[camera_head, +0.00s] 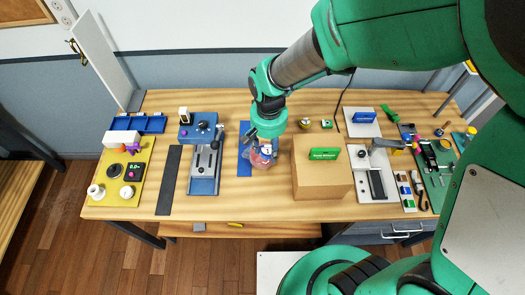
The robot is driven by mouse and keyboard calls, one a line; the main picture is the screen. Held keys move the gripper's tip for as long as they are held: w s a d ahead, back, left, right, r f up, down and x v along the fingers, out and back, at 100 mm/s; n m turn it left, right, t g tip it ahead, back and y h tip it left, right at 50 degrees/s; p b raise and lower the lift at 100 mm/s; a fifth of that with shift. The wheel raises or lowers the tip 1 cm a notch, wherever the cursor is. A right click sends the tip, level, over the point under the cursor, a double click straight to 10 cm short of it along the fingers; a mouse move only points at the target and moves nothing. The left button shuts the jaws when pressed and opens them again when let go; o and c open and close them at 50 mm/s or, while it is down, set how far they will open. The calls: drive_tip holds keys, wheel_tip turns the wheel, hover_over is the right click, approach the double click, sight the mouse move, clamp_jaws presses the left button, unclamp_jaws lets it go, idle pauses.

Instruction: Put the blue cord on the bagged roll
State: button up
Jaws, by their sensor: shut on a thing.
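My gripper (267,146) points down over the middle of the table, right at the bagged roll (263,160). The bagged roll is a small clear, pinkish bundle with some white and blue on it, at the right edge of a blue mat (243,160). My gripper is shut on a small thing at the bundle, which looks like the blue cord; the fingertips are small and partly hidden. The cord's outline is too small to tell apart from the bundle, and I cannot tell whether it lies around the bundle or only against it.
A cardboard box (322,181) with a green item on top stands close to the right of my gripper. A grey and blue vise-like fixture (206,163) stands to the left. A yellow board (125,183) and a green board (442,165) hold small items at the sides.

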drive_tip(key=s+d, duration=0.3)
drive_tip(key=shift+s+d+f, duration=0.2)
drive_tip(key=shift+f, duration=0.05)
drive_tip(key=f, duration=1.1)
drive_tip(key=shift+s+d, duration=0.2)
drive_tip(key=shift+s, duration=0.05)
drive_tip(key=w+a, duration=0.1)
drive_tip(key=w, duration=0.4)
drive_tip(key=w+a+f, duration=0.1)
drive_tip(key=w+a, duration=0.1)
drive_tip(key=w, duration=0.3)
drive_tip(key=w+a, duration=0.2)
drive_tip(key=w, duration=0.3)
drive_tip(key=shift+a+f+p, duration=0.25)
drive_tip(key=shift+f+p, duration=0.05)
drive_tip(key=shift+p, duration=0.05)
drive_tip(key=shift+f, duration=1.75)
drive_tip(key=shift+f, duration=0.1)
